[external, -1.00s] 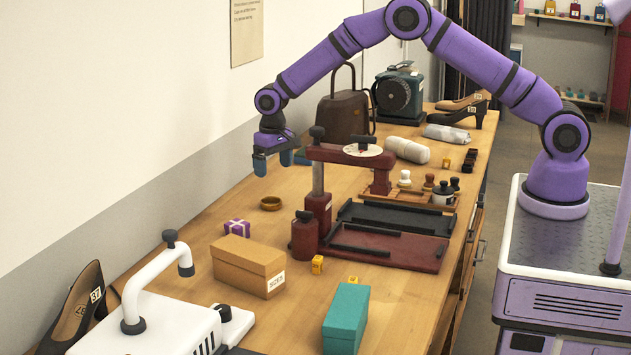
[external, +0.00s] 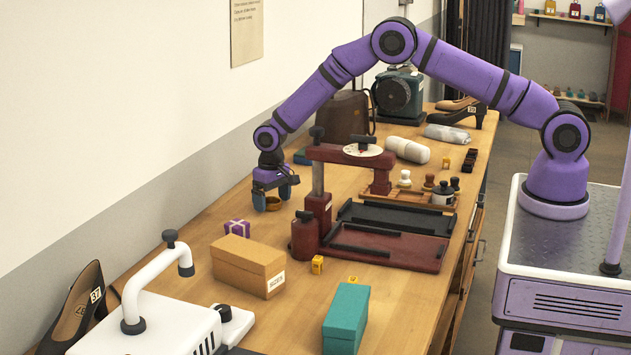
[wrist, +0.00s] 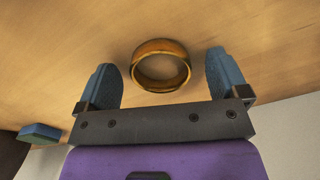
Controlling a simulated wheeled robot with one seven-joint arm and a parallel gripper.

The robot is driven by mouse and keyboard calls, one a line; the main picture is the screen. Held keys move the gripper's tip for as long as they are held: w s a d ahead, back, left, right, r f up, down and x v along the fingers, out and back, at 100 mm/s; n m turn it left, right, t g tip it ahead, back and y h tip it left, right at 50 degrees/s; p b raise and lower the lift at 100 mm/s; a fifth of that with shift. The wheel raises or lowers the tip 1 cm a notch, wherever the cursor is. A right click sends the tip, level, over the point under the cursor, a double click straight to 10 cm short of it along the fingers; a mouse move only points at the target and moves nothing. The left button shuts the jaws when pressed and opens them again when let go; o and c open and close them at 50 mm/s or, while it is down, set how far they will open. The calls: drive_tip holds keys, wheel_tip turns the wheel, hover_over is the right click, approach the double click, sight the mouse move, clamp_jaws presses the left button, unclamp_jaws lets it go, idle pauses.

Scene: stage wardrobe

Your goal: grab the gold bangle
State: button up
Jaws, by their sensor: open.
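The gold bangle (external: 273,204) lies flat on the wooden table, left of the dark red press. It also shows in the wrist view as a gold ring (wrist: 160,65). My gripper (external: 273,200) is open, low over the table at the bangle, with its blue fingers spread to either side of it. In the wrist view the bangle sits between the two fingertips (wrist: 161,62), with a gap on each side. Neither finger appears to touch it. Whether the fingertips touch the table is unclear.
The dark red press (external: 318,185) stands close to the right of my gripper. A brown bag (external: 343,117) stands behind. The table left of the bangle is clear up to the wall.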

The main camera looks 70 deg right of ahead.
drive_tip(key=shift+c, duration=0.4)
drive_tip(key=c, duration=0.9)
drive_tip(key=shift+r, duration=0.15)
